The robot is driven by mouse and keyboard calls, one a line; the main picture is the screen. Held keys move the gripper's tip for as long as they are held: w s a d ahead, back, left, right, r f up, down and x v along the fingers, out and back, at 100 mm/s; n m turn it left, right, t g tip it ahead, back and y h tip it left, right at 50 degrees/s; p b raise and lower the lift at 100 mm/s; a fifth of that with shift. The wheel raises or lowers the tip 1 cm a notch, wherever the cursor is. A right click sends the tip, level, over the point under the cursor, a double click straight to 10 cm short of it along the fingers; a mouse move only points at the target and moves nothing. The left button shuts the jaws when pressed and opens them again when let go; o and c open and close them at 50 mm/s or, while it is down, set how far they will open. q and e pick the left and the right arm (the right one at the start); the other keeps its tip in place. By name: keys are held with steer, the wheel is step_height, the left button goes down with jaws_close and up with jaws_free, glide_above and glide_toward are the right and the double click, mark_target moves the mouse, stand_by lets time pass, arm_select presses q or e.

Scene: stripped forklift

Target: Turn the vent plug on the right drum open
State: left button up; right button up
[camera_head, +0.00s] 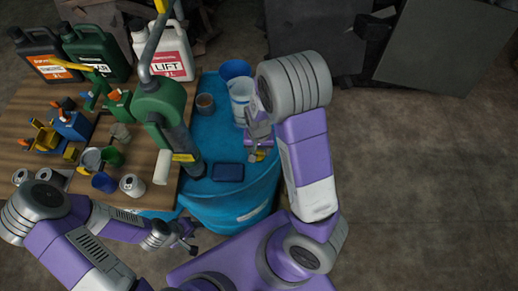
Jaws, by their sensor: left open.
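The blue drum (230,212) stands in the middle, its top partly covered by objects and my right arm. A small yellow piece (260,156), perhaps the vent plug, shows on the drum's top near its right edge. My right gripper (257,148) is above the drum, pointing down at the yellow piece. Its fingers are small and partly hidden, so I cannot tell whether they touch or grip it. My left gripper (187,243) is open and empty, low in front of the drum and the wooden top.
A green pump (160,105) rises at the drum's left. The wooden top (35,105) holds jugs, cans and tools. The floor at right is clear.

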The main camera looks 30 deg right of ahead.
steer(key=shift+c, duration=0.9)
steer(key=shift+n, duration=0.4)
steer(key=n, duration=0.2)
steer(key=shift+n, duration=0.4)
steer(key=n, duration=1)
steer(key=shift+n+b, duration=0.4)
steer(key=shift+n, duration=1.8)
steer(key=shift+w, duration=0.1)
